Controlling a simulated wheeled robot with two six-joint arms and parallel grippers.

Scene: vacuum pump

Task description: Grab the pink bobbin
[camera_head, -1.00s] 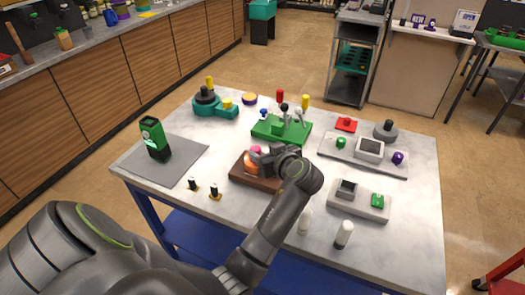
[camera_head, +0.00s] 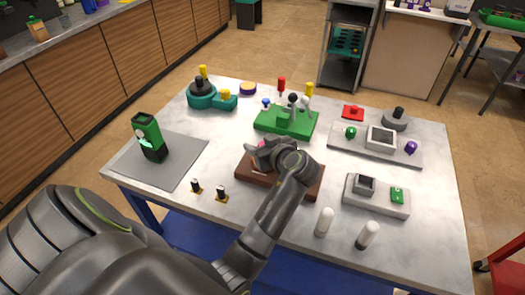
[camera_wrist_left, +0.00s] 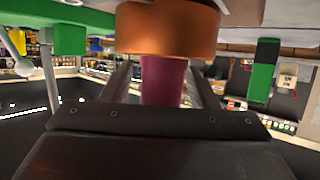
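The pink bobbin (camera_head: 261,143) barely shows in the head view, above the brown block (camera_head: 312,184), with my left gripper (camera_head: 259,153) over it. In the left wrist view the pink bobbin (camera_wrist_left: 162,80) is a dark pink upright cylinder joined to a wide copper-orange ring (camera_wrist_left: 166,30). That view looks upside down, with the table along its top. The fingers of my left gripper (camera_wrist_left: 160,75) lie on either side of the pink cylinder, with gaps showing, so it looks open. My right gripper is not in view.
The green lever block (camera_head: 287,122) stands just behind my gripper. Two small black-and-yellow pegs (camera_head: 221,193) stand at front left, white cylinders (camera_head: 325,220) at front right. Grey trays (camera_head: 376,195) lie to the right, and a black-green device (camera_head: 149,137) stands on a grey mat.

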